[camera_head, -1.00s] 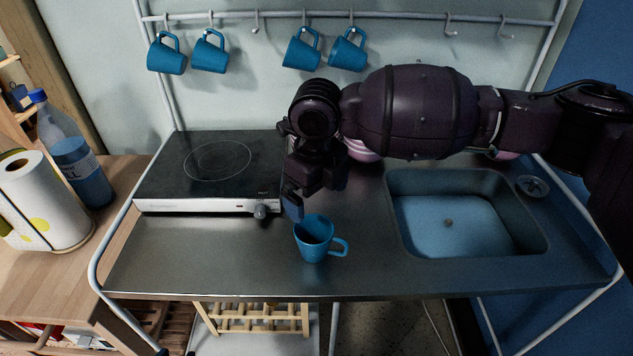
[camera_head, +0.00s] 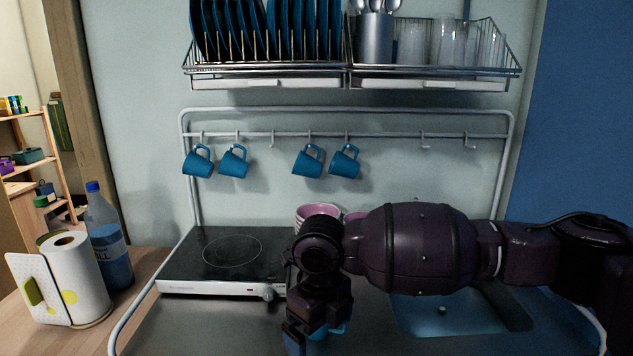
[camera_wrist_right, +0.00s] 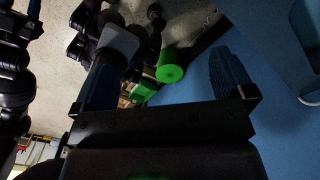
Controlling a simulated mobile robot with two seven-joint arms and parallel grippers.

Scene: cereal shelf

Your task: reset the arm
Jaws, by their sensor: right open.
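My right arm (camera_head: 420,250) comes in from the right across the counter in the head view. Its gripper (camera_head: 312,340) points down near the front, at the bottom edge of the picture. In the right wrist view the two fingers of the right gripper (camera_wrist_right: 165,85) stand wide apart with nothing between them.
The cooktop (camera_head: 225,260) is left of the arm. The sink (camera_head: 460,312) lies beneath it, partly hidden. Pink bowls (camera_head: 318,211) stand behind the wrist. Several blue mugs hang from the rail (camera_head: 385,135), below a dish rack (camera_head: 430,86). A bottle (camera_head: 110,250) and paper roll (camera_head: 75,280) stand left.

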